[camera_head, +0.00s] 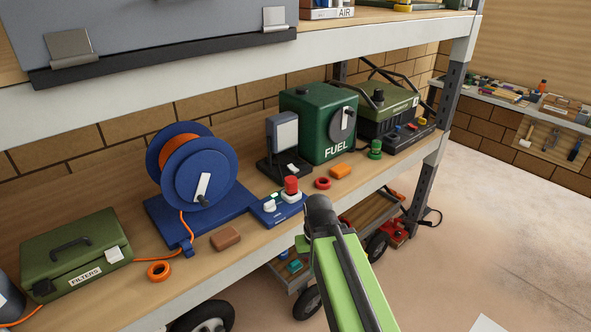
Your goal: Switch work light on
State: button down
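The work light (284,132) appears to be the small lamp with a pale grey panel on a black stand, on the shelf left of the green fuel can. A white rocker-like piece (292,168) sits on its black base. The panel does not look lit. My green and dark grey arm reaches up from the bottom edge. My gripper (318,212) is at the shelf's front edge, below and right of the lamp and apart from it. Its fingertips are not clearly shown, so I cannot tell whether it is open or shut.
A blue control box (268,216) with a red knob lies between my gripper and the lamp. A blue cable reel (195,165) stands left. Open floor lies right.

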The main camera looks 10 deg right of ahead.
aim_at(291, 167)
jog(key=u, duration=5.25)
jog(key=i, duration=0.15)
jog(key=z, duration=2.4)
jog(key=k, duration=0.95)
jog(key=z, duration=1.3)
jog(key=i, duration=0.9)
jog(key=u, duration=0.1)
